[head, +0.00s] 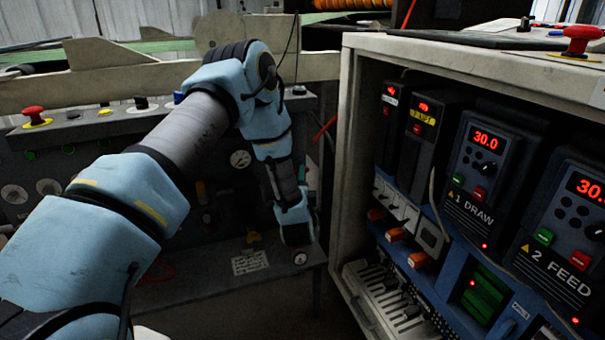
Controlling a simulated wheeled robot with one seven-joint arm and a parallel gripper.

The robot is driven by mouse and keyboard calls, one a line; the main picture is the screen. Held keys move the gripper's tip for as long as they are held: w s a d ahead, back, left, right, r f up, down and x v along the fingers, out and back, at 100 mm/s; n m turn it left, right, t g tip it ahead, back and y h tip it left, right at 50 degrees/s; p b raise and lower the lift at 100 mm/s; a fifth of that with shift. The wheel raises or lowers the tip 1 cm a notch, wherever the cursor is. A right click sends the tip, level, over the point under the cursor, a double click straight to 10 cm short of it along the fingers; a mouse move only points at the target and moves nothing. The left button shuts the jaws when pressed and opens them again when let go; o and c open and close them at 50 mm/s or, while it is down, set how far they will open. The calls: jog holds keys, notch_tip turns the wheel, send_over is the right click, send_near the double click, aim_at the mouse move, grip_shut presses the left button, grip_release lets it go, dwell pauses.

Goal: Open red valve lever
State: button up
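My arm reaches up from the lower left, bends over at the top and hangs down in front of the grey machine panel. My gripper (297,236) is at its lower end, low on the panel and left of the open cabinet. It is small and dark, and its fingers cannot be made out. A thin slanted red bar (324,129) shows above and right of it, beside the cabinet's left edge. It may be the red valve lever, but I cannot tell for sure. Its lower part and mount are unclear. No contact between gripper and bar is visible.
The open cabinet (345,150) fills the right side, with drives, red displays and orange switches inside. A red mushroom button (580,40) is on top. Another red button (36,115) is on the panel at left. Gauges (240,158) and a small yellow part (253,237) sit near my forearm.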

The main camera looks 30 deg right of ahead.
jog(key=x, duration=0.5)
grip_shut()
dwell(0.4)
dwell(1.0)
